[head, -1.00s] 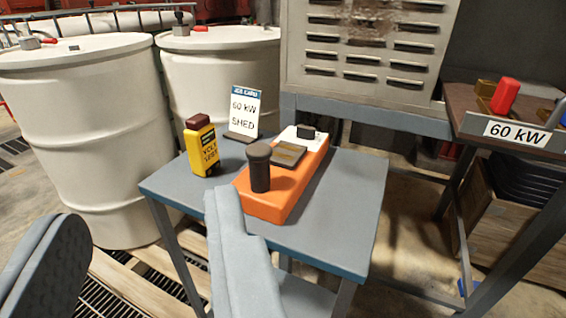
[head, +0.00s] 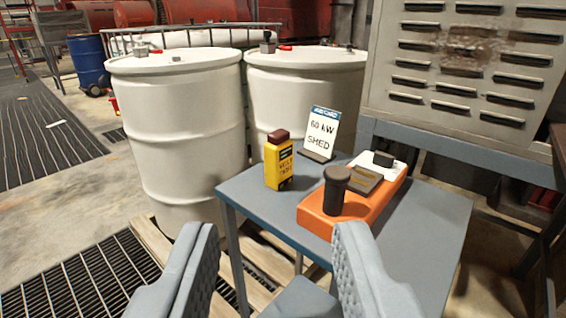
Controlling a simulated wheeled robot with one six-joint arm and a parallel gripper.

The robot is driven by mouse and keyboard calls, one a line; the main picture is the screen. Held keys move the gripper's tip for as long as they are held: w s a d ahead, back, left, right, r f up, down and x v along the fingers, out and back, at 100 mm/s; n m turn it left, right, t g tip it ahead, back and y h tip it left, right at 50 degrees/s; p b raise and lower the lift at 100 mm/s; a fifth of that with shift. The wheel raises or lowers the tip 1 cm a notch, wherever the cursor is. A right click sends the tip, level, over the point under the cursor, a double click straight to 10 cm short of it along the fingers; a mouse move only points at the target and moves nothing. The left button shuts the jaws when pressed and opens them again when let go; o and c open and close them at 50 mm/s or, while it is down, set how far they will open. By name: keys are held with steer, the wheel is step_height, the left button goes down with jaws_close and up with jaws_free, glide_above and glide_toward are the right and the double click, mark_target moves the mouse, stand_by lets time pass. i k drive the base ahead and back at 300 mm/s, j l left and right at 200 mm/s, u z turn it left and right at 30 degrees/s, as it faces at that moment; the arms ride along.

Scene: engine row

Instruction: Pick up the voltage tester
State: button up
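The voltage tester (head: 279,163) is a small yellow block with a dark red-brown cap and dark lettering. It stands upright near the left edge of the grey-blue table (head: 258,211). My gripper (head: 270,240) is open and empty in the lower part of the view. Its two grey padded fingers are spread wide, one left of the table's front leg and one over the table's front edge. The tester stands beyond the fingers, in line with the gap between them, and nothing covers it.
An orange device (head: 376,207) with a black knob (head: 335,190) lies right of the tester. A "60 kW SHED" sign (head: 320,133) stands behind. White drums (head: 185,140) stand close behind and left of the table. A louvred metal cabinet (head: 470,70) is at the right.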

mark_target(278, 150)
steer(key=i+l, duration=0.15)
steer(key=l, duration=0.2)
steer(key=i+l, duration=0.15)
steer(key=l, duration=0.25)
steer(key=i+l, duration=0.15)
steer(key=l, duration=0.2)
steer(key=i+l, duration=0.1)
steer(key=l, duration=0.3)
